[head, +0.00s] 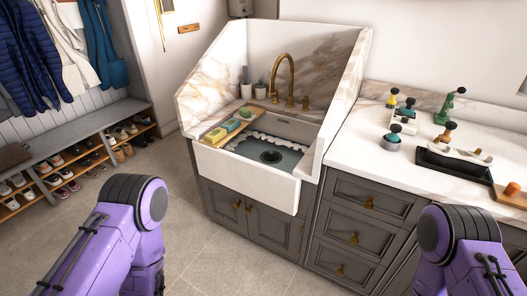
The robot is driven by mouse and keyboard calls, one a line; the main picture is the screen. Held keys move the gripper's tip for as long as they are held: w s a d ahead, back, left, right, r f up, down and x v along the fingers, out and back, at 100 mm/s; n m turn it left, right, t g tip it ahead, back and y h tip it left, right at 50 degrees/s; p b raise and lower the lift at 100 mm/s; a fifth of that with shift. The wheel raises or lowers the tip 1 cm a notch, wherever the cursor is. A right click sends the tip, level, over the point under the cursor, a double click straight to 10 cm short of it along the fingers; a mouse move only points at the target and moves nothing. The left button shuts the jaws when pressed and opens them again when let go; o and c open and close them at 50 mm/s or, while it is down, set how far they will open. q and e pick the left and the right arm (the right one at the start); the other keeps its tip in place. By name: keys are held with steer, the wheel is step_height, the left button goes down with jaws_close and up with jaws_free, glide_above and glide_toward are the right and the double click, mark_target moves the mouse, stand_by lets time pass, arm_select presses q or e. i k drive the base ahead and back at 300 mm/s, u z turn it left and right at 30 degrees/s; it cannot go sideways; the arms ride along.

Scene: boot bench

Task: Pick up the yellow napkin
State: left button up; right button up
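A wooden board (209,141) lies across the left side of the white sink (240,168). A flat yellow piece (214,134) rests at its near end and may be the yellow napkin. It is too small to tell cloth from sponge. Next to it is a green piece (231,125), and a smaller yellowish piece (245,113) lies further back. Only purple links of my two arms show, at the lower left and lower right, well short of the board. Neither gripper is in view.
A brass faucet (284,76) rises behind the basin. High marble side walls flank the sink. Several knobbed tools and a black tray (453,164) stand on the right counter (350,150). A shoe bench (70,133) is at the left. The floor before the sink is clear.

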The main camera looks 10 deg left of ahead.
mark_target(215, 136)
steer(key=u, duration=1.05)
steer(key=i, duration=1.65)
steer(key=z, duration=0.6)
